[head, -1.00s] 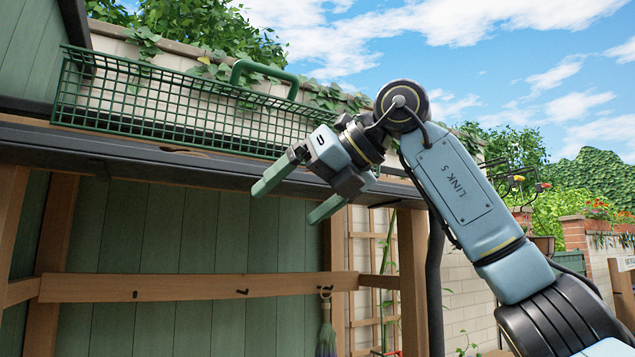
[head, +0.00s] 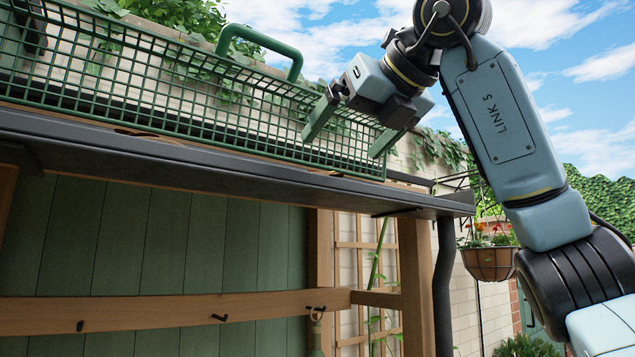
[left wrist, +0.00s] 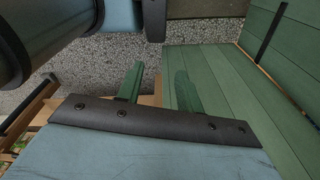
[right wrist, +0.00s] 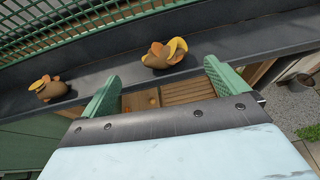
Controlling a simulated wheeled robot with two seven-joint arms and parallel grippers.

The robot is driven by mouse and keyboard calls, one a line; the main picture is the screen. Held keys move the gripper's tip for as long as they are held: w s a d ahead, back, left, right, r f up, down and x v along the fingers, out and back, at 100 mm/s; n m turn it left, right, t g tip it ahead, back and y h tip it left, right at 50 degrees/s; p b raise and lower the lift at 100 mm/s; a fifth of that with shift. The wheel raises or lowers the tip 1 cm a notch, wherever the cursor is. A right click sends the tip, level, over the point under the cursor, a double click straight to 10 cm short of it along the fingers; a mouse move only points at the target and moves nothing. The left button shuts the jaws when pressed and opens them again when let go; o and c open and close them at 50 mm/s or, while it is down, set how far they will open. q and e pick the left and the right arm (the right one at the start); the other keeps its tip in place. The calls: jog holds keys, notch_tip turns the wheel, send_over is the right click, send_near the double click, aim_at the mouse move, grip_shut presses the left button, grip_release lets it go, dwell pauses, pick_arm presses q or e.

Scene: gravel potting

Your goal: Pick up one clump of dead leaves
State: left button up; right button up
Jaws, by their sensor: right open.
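Two brown and orange clumps of dead leaves lie in the dark gutter in the right wrist view. One clump (right wrist: 163,53) is near the middle, just beyond the gap between my right fingers; the other clump (right wrist: 48,90) is farther left. My right gripper (right wrist: 163,88) is open and empty, its green fingers wide apart. In the head view my right gripper (head: 344,144) is above the gutter (head: 250,172), in front of the right end of the green wire basket. My left gripper (left wrist: 158,84) shows in the left wrist view, its fingers apart with nothing between them.
The green wire basket (head: 200,95) with its handle (head: 262,42) runs along above the gutter. A hanging flower basket (head: 490,262) is at the right. A wooden rail with hooks (head: 180,308) crosses the green wall below. Gravel (left wrist: 205,45) covers the ground.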

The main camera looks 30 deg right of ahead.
aim_at(323, 169)
jog(key=x, duration=0.4)
jog(key=shift+w+d+f+p, duration=0.1)
jog(key=shift+w+p, duration=0.15)
jog(key=shift+p, duration=0.05)
jog(key=shift+w+f, duration=0.1)
jog(key=shift+w, duration=0.15)
jog(key=shift+w+d+f+p, duration=0.1)
jog(key=shift+w+f+p, duration=0.3)
jog(key=shift+w, duration=0.2)
jog(key=x, duration=0.2)
jog(key=p+x, duration=0.1)
jog(key=shift+w+d+f, duration=0.15)
jog(key=shift+w+d, duration=0.1)
jog(key=shift+w+f, duration=0.1)
jog(key=shift+w, duration=0.1)
jog(key=shift+s+a, duration=0.1)
jog(key=shift+s, duration=0.05)
jog(key=shift+c, duration=0.7)
jog(key=c, duration=0.9)
pick_arm(q)
jog(key=r, duration=0.1)
jog(key=s+r, duration=0.1)
jog(key=shift+s+r, duration=0.3)
jog(key=shift+r, duration=0.05)
